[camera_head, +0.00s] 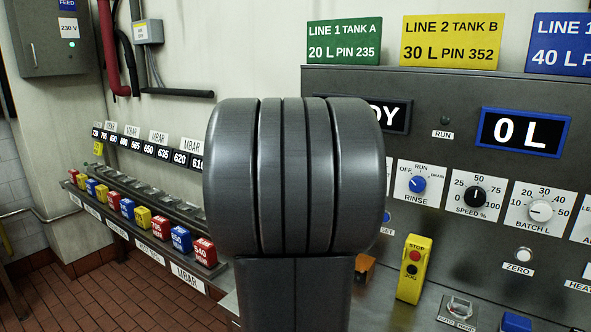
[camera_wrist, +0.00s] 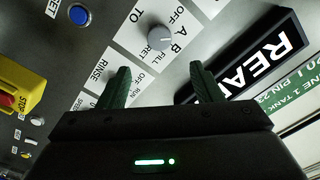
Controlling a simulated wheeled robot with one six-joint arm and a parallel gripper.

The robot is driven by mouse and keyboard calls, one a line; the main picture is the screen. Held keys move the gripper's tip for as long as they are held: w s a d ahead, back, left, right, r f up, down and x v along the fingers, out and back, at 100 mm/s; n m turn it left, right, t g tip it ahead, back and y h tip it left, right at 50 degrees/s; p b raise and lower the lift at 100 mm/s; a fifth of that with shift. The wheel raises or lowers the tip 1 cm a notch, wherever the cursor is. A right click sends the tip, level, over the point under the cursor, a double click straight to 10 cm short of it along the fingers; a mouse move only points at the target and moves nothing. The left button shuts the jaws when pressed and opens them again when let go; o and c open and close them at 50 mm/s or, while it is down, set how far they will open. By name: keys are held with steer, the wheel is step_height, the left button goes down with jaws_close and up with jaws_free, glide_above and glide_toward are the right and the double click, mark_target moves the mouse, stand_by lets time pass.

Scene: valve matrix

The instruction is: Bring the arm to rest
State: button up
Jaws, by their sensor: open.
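A large dark grey arm joint of mine fills the middle of the head view and hides part of the control panel (camera_head: 430,130). My gripper is not visible in the head view. In the wrist view my gripper (camera_wrist: 160,88) shows at the bottom with two dark green fingers spread apart and nothing between them. The panel lies beyond the fingers, seen tilted. A grey fill knob (camera_wrist: 160,37) shows past the gap, and the black display (camera_wrist: 250,55) is beyond the right finger.
The panel carries a rinse knob (camera_head: 417,184), a speed knob (camera_head: 474,197), a batch knob (camera_head: 541,211) and a yellow stop box (camera_head: 412,268). A rail of coloured blocks (camera_head: 143,217) runs along the left wall. A grey box (camera_head: 50,38) hangs upper left. Red tiled floor (camera_head: 100,295) lies lower left.

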steer(key=p+x, duration=0.1)
steer(key=x, duration=1.1)
steer(key=s+a+n+p, duration=0.4)
steer(key=s+a+n, duration=0.3)
steer(key=s+n, duration=0.2)
steer(key=shift+d+v, duration=0.2)
steer(key=shift+v, duration=0.9)
steer(key=shift+s+f, duration=0.15)
steer(key=shift+s, duration=0.05)
